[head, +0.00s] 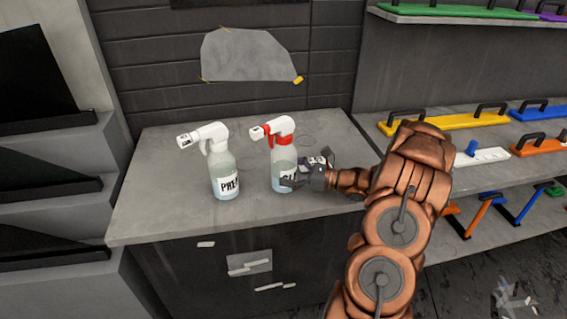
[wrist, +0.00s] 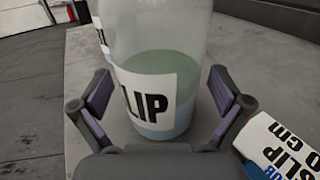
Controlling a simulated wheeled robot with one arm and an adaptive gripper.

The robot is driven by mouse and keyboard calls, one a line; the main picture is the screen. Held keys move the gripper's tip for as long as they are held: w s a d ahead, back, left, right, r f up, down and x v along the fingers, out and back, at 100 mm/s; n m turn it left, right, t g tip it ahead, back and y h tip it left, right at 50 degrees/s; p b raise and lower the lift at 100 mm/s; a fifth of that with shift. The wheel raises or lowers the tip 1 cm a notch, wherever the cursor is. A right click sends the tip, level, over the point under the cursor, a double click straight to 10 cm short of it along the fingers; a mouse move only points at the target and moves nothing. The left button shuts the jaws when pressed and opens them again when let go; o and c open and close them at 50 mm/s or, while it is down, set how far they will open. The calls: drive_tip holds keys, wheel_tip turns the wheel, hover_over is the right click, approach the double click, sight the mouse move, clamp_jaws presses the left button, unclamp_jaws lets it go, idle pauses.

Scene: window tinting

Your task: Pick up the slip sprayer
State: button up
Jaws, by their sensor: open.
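The slip sprayer (head: 283,165) is a clear bottle with a red collar and a white trigger head. It stands upright on the grey counter (head: 160,225). In the wrist view the slip sprayer (wrist: 152,100) fills the middle, its label reading SLIP, with blue-green liquid low inside. My gripper (head: 300,181) is at its lower body from the right; in the wrist view my gripper (wrist: 160,102) has its fingers apart, one on each side of the bottle. No clear contact shows. The sprayer's head is out of the wrist view.
Another sprayer (head: 223,175) with a white head and a label starting PRE stands left of the slip sprayer. A small labelled item (wrist: 280,145) lies right of my gripper. Shelves with coloured handled tools (head: 455,120) are at the right. The counter's front left is clear.

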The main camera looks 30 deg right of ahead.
drive_tip(key=shift+w+a, duration=0.4)
drive_tip(key=shift+w, duration=0.1)
drive_tip(key=shift+c, duration=0.4)
drive_tip(key=c, duration=1.2)
drive_tip(key=shift+c, duration=0.6)
drive_tip(key=shift+r, duration=0.15)
